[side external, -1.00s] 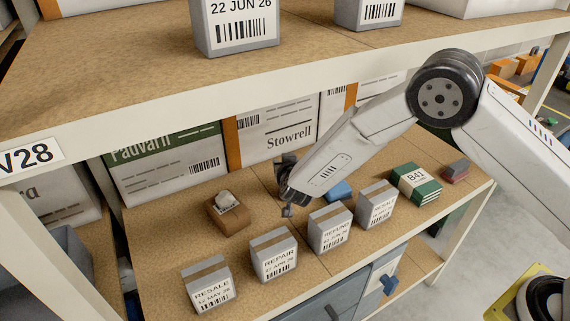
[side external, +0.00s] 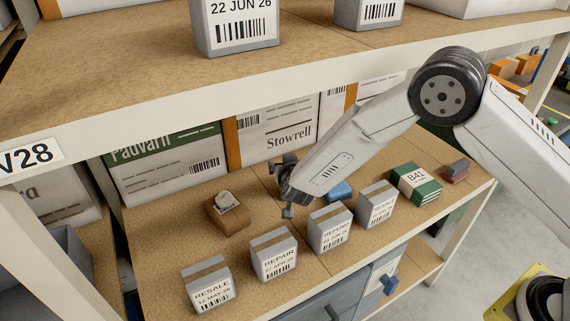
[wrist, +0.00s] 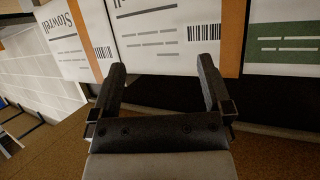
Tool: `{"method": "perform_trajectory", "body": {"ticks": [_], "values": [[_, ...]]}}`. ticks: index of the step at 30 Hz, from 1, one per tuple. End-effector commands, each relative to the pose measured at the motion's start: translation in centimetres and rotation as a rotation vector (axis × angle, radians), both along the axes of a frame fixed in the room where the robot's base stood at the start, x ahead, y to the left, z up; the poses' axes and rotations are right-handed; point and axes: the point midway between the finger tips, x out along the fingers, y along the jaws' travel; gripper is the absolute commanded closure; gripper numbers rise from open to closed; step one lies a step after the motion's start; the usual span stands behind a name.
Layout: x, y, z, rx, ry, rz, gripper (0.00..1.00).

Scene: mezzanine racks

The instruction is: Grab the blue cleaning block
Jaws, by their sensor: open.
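The blue cleaning block (side external: 339,192) lies on the wooden shelf in the side external view, behind the small grey boxes and partly hidden by my arm. My gripper (side external: 286,184) is above the shelf to the left of the block, apart from it. In the wrist view my gripper (wrist: 163,82) has its two fingers spread wide with nothing between them. The block does not show in the wrist view.
A row of small grey boxes (side external: 273,254) stands along the front. A green-and-white box (side external: 416,184) and a red-and-grey block (side external: 455,171) lie to the right. Large cartons (side external: 277,135) stand behind; an upper shelf (side external: 120,75) overhangs.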

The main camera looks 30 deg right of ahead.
Motion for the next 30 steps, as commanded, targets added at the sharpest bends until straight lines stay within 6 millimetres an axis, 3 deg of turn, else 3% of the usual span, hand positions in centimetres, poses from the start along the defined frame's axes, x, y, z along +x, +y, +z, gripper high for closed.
{"method": "perform_trajectory", "body": {"ticks": [11, 13, 23, 30], "values": [[-3.7, 0.9, -0.8, 0.282, 0.142, 0.032, 0.00], [-4.3, 0.7, 0.0, 0.316, 0.170, 0.048, 0.00], [-7.5, -2.3, 3.3, 0.327, 0.310, 0.183, 0.00], [-12.1, -5.2, 5.4, 0.308, 0.452, 0.275, 0.00]]}}
